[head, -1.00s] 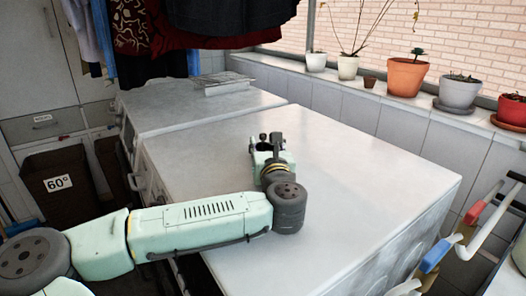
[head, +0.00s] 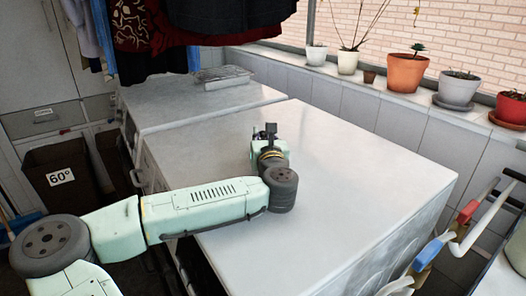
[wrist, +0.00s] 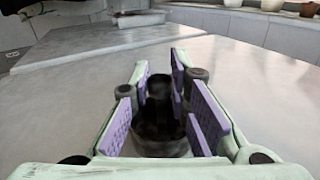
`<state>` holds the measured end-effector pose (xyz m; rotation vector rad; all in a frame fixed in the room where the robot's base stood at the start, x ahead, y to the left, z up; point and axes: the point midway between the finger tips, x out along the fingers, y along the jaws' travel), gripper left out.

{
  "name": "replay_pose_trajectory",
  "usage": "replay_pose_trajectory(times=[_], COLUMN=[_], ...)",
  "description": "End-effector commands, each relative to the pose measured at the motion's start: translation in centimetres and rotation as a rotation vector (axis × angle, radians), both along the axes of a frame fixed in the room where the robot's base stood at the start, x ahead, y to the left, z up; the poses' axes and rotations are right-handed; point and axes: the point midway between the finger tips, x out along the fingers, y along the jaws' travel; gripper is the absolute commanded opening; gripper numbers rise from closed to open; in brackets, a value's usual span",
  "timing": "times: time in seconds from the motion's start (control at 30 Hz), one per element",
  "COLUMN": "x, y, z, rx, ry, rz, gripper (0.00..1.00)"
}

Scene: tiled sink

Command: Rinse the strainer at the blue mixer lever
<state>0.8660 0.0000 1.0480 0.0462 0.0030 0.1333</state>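My gripper (head: 270,135) is over the pale top of the near machine, close to its surface. In the wrist view its fingers (wrist: 160,82), with purple pads, stand apart. A dark rounded thing (wrist: 158,132) shows between them; I cannot tell whether it is the strainer, part of my gripper, or gripped. No other strainer can be made out. A blue lever (head: 433,252) is on pale pipework at the lower right of the head view, well away from my gripper. A red lever (head: 467,211) is just above it.
A flat rack or tray (head: 223,77) lies on the far machine top (head: 190,100); it shows in the wrist view too (wrist: 138,18). Potted plants (head: 406,72) line the window ledge. Clothes (head: 210,25) hang above the far machine. The near machine top (head: 350,165) is mostly clear.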

Motion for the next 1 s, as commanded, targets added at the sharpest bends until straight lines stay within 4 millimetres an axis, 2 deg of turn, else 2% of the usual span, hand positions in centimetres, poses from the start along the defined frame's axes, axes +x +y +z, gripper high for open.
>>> replay_pose_trajectory(times=[0.2, 1.0], x=[-0.01, 0.01], y=[0.0, 0.02], z=[0.01, 0.5], rx=[0.0, 0.0], ry=[0.0, -0.001], rz=[0.0, 0.001], gripper=[0.0, 0.0])
